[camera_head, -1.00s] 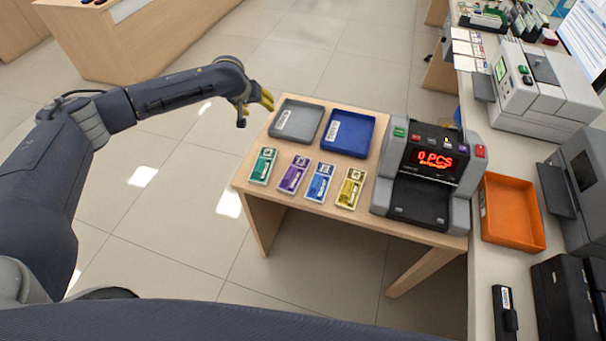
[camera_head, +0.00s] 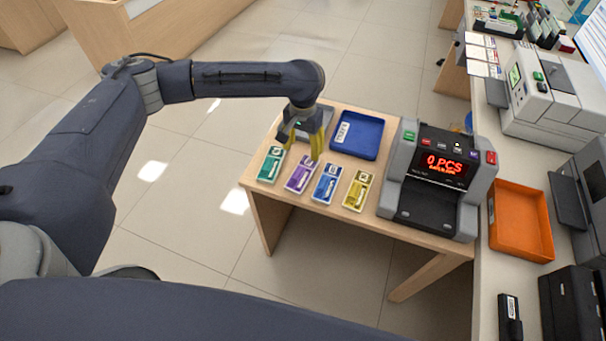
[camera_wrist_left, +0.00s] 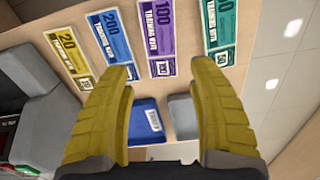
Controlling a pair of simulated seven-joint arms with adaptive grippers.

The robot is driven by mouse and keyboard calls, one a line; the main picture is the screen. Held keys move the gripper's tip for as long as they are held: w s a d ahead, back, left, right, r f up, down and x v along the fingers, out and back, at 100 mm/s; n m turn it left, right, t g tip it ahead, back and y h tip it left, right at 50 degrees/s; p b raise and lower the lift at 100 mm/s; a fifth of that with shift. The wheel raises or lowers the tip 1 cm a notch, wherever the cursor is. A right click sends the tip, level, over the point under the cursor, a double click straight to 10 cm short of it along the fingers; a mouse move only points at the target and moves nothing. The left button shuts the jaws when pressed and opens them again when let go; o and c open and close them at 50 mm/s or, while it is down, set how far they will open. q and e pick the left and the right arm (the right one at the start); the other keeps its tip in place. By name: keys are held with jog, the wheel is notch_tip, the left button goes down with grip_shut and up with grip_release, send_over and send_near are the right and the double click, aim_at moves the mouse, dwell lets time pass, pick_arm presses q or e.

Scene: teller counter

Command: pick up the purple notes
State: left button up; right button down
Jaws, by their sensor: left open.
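The purple notes (camera_head: 301,175) lie flat on the small wooden table, second from the left in a row of note stacks. They also show in the left wrist view (camera_wrist_left: 160,66), marked 100, ahead of the gap between the fingers. My left gripper (camera_head: 302,149) is over the table, above and just behind the purple notes, pointing down. Its yellow fingers are spread and empty, as the left wrist view (camera_wrist_left: 165,75) shows. My right gripper is not in view.
Green notes (camera_head: 271,164) lie left of the purple ones; blue notes (camera_head: 328,184) and yellow notes (camera_head: 357,191) lie right. Behind are a blue tray (camera_head: 373,126) and a grey tray (camera_wrist_left: 184,118), partly hidden by my gripper. A note counter (camera_head: 436,180) reading 0 PCS stands at the right.

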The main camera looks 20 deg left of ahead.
aim_at(303, 173)
pick_arm(q)
jog(key=shift+s+f, duration=0.1)
jog(key=shift+f, duration=6.1)
jog(key=shift+c, duration=0.4)
jog(key=c, duration=0.8)
